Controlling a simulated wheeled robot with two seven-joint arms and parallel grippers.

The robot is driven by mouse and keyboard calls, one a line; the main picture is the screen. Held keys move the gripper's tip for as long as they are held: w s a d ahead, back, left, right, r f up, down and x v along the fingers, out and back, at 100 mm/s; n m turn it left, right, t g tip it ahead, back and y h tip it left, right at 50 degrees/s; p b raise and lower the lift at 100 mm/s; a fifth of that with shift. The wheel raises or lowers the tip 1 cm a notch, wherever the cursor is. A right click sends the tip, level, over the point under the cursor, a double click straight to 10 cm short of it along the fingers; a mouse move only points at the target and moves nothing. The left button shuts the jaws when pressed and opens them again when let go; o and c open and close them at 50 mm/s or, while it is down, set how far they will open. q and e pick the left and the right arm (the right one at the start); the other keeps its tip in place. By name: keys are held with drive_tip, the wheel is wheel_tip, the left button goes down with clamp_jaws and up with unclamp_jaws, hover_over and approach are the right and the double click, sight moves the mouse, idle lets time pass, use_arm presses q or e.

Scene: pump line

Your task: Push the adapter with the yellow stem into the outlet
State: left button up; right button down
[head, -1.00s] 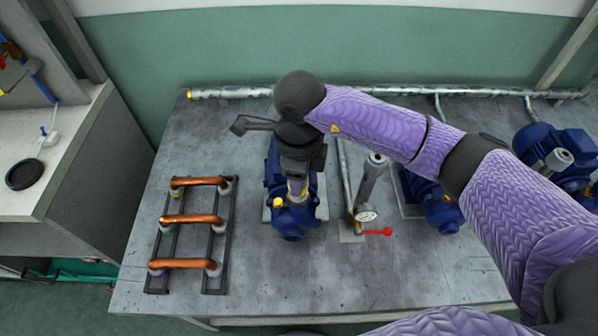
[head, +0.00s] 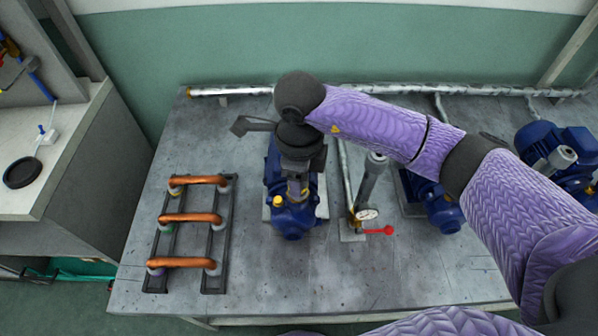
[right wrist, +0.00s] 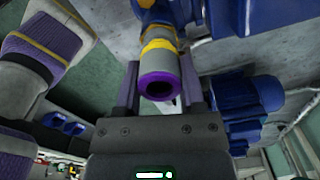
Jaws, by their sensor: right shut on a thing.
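My right gripper (head: 298,172) is over the front of a blue pump (head: 291,218), pointing down. In the right wrist view its fingers (right wrist: 160,88) are shut on a grey adapter (right wrist: 158,63) with a purple-rimmed open end toward the camera. The adapter's yellow stem (right wrist: 158,45) is at its far end, in line with the pump's outlet (right wrist: 155,28). The stem is still partly visible there, and I cannot tell how deep it sits. In the head view the gripper hides much of the adapter (head: 297,189). My left gripper is not in view.
A rack (head: 208,252) with copper pipes stands left of the pump. A yellow cap (head: 278,201) is on the pump, close to the adapter. A grey standpipe with gauge (head: 367,214) and red lever (head: 378,231) stands right. Another blue pump (head: 440,207) is farther right.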

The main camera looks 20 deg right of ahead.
drive_tip(key=shift+f, duration=0.25)
idle(0.4)
drive_tip(key=shift+c, duration=0.5)
unclamp_jaws()
wheel_tip(320, 180, up, 6)
drive_tip(key=p, duration=0.4)
wheel_tip(320, 180, up, 10)
drive_tip(key=p, duration=0.1)
